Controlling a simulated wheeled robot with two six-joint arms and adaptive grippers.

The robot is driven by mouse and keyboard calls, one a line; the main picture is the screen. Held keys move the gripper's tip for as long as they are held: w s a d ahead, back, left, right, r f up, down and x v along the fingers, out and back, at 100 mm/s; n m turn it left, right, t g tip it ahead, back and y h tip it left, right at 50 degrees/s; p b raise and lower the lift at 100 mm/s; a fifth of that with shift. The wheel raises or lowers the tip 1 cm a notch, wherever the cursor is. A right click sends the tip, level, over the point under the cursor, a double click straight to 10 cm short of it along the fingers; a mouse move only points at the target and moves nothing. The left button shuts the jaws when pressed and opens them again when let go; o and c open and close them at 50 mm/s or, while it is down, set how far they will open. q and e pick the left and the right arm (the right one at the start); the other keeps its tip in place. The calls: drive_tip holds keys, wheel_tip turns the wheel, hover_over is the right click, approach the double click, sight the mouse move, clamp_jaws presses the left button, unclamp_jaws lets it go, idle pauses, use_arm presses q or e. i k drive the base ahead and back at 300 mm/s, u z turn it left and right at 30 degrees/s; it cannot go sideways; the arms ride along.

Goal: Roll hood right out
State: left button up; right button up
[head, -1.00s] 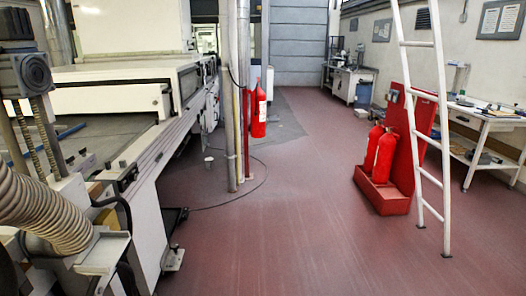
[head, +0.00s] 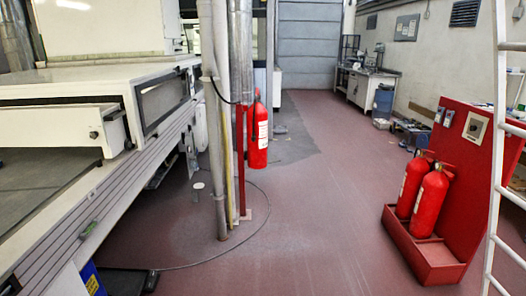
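A long white machine with a raised boxy cover, likely the hood (head: 100,85), stands along the left side. Its end has a dark window panel (head: 162,102), and a white rail (head: 62,131) juts along its near side. I cannot tell from this view whether the hood has rolled out along the machine. Neither of my grippers shows in the head view.
Vertical pipes (head: 218,150) rise beside the machine, with a cable on the floor. A red extinguisher (head: 258,135) stands behind them. A red extinguisher stand (head: 434,262) and a white ladder (head: 498,160) are at right. The red floor (head: 310,200) between is clear.

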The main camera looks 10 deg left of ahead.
sight(59, 126)
drive_tip(key=i, duration=1.05)
drive_tip(key=u, duration=0.95)
drive_tip(key=i, duration=1.25)
drive_tip(key=u, duration=0.3)
drive_tip(key=k, duration=0.5)
drive_tip(key=u, duration=1.1)
drive_tip(key=i, duration=1.05)
drive_tip(key=z, duration=2.15)
